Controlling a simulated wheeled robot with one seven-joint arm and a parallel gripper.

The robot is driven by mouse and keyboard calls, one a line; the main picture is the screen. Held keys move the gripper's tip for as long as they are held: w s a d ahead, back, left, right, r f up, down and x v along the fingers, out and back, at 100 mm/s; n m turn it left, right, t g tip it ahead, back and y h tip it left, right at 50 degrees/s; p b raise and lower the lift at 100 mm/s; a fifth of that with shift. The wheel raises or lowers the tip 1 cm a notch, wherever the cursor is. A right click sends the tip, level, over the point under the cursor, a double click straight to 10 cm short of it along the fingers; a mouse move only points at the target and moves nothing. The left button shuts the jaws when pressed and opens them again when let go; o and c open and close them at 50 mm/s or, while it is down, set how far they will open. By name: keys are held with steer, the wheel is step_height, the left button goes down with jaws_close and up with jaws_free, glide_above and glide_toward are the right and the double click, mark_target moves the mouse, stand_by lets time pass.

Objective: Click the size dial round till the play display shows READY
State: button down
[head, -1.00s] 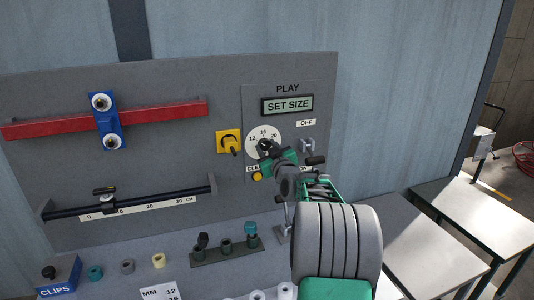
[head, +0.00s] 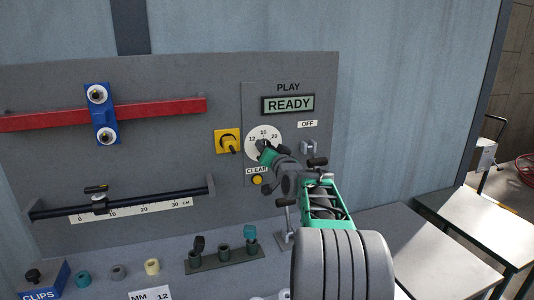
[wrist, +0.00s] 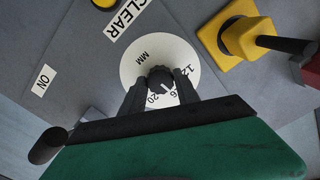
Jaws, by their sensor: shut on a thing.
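The play display (head: 288,105) on the grey panel reads READY. Below it is the white round size dial (head: 252,142), marked 12, 16 and 20, with a dark knob at its middle. My gripper (head: 264,147) is at the dial and covers its lower right part in the head view. In the wrist view my gripper (wrist: 161,92) is shut on the dark knob (wrist: 160,77), one finger on each side. The white dial face (wrist: 140,62) shows around it, with the lower numbers partly hidden by the fingers.
Left of the dial is a yellow rotary switch (head: 228,141). A yellow button (head: 257,180) sits under the CLEAR label, close below my gripper. A toggle (head: 308,146) under the OFF label is to the right. A ledge with sockets and rings lies below.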

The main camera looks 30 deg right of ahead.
steer(key=shift+m, duration=0.4)
steer(key=c, duration=0.9)
jaws_free()
steer(key=b+v, duration=0.2)
steer(key=v, duration=0.6)
